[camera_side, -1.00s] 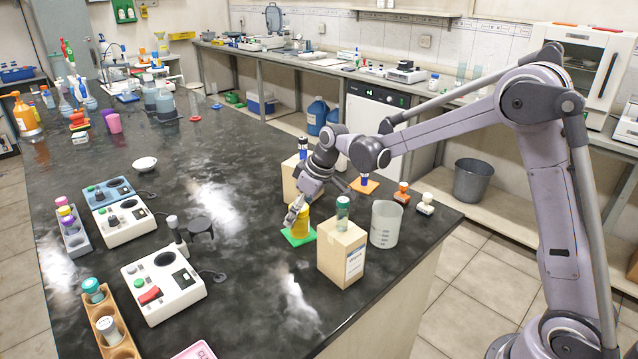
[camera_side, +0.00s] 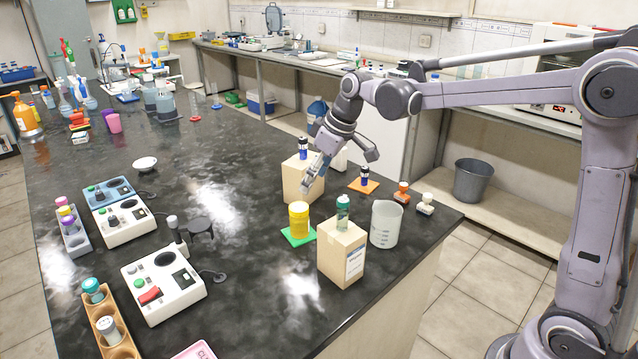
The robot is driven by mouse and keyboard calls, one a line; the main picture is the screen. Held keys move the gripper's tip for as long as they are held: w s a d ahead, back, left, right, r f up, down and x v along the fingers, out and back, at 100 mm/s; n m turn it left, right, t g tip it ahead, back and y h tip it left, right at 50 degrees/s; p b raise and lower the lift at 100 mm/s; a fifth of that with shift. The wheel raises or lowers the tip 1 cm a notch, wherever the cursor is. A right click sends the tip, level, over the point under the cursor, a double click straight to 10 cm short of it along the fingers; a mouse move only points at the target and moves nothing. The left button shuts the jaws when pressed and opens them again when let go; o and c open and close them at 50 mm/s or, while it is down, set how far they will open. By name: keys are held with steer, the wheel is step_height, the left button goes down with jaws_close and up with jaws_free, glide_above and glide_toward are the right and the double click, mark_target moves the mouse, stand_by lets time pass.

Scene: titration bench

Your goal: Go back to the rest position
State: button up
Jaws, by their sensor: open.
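My gripper (camera_side: 312,180) points down and to the left above the bench. It is open with nothing between the fingers. It is apart from the yellow-capped jar (camera_side: 299,219), which stands upright on the green mat (camera_side: 299,240) below it. In the picture the gripper overlaps the cardboard box (camera_side: 294,186) at the back, which has a dark-capped vial (camera_side: 303,148) on top.
A front cardboard box (camera_side: 334,260) bears a teal-capped vial (camera_side: 343,212). A clear beaker (camera_side: 386,225) stands to its right. A dark-capped vial (camera_side: 364,176) stands on an orange mat (camera_side: 366,187). Stirrer devices (camera_side: 165,282) are on the left. The bench middle (camera_side: 230,160) is clear.

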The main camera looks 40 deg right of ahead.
steer(key=shift+s+r, duration=0.1)
steer(key=shift+r, duration=0.25)
steer(key=shift+m, duration=0.5)
steer(key=s+a, duration=0.1)
steer(key=s, duration=0.2)
steer(key=s+a+r, duration=0.1)
steer(key=s, duration=0.2)
steer(key=s+a+r, duration=0.1)
steer(key=s, duration=0.3)
steer(key=shift+s, duration=0.1)
steer(key=s+d+f+m+t+h, duration=0.1)
steer(key=s+f, duration=0.5)
steer(key=s, duration=0.6)
steer(key=shift+s+d+m+t+h, duration=0.15)
steer(key=shift+d+m+t+h, duration=0.4)
steer(key=shift+m+t, duration=0.6)
steer(key=shift+d+f, duration=0.1)
